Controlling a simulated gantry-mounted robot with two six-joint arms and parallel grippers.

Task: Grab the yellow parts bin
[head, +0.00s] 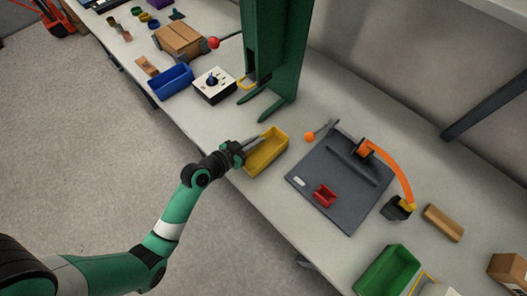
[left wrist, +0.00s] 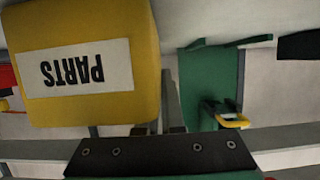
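The yellow parts bin (head: 265,155) stands upright on the bench near its front edge. In the left wrist view its front face with an upside-down "PARTS" label fills the upper left of the yellow bin (left wrist: 92,70). My left gripper (head: 251,140) is at the bin's left side, close to its rim. In the left wrist view a narrow grey part of the left gripper (left wrist: 172,102) stands right beside the bin's edge. How far apart the fingers are, and whether they grip the wall, is unclear. My right gripper is not in view.
A green post (head: 274,55) stands just behind the bin. To the right lies a dark plate (head: 342,200) with a red block (head: 324,195). A blue bin (head: 171,81) and a switch box (head: 214,86) are to the left. A green bin (head: 388,272) is at lower right.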

